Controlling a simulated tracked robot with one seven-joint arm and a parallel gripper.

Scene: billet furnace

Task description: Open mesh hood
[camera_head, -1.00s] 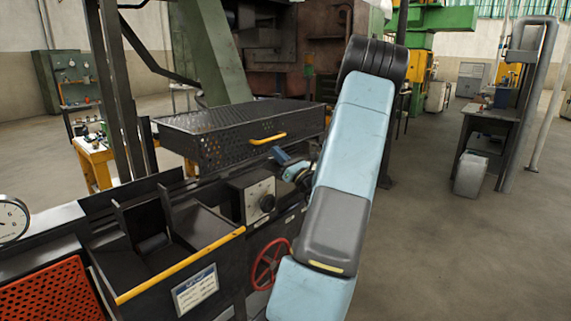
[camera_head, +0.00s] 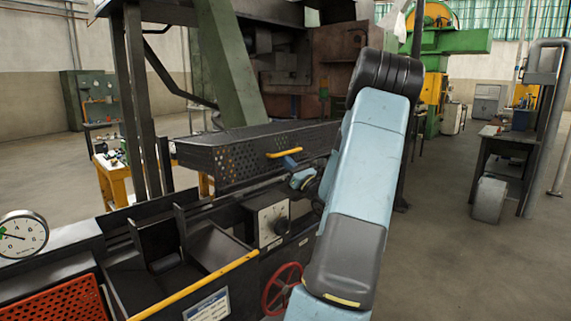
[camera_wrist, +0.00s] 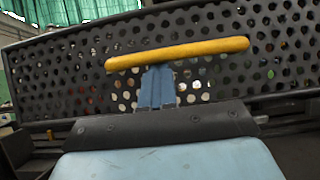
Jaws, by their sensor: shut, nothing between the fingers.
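The mesh hood (camera_head: 232,165) is a black perforated box left of my arm in the head view. Its yellow bar handle (camera_head: 284,153) runs across the front panel. The perforated panel (camera_wrist: 60,80) and the handle (camera_wrist: 185,53) fill much of the wrist view. My gripper (camera_head: 291,163) is at the handle's underside; its blue fingers (camera_wrist: 157,76) are together, with their tips at the bar's lower edge and nothing between them. The hood's front seems slightly raised, but how far is hard to tell. Contact with the bar cannot be made out clearly.
Below the hood are a dial panel (camera_head: 268,222), a red handwheel (camera_head: 281,288) and a yellow rail (camera_head: 200,283). A round gauge (camera_head: 22,235) is at far left. Dark posts (camera_head: 135,110) stand left of the hood.

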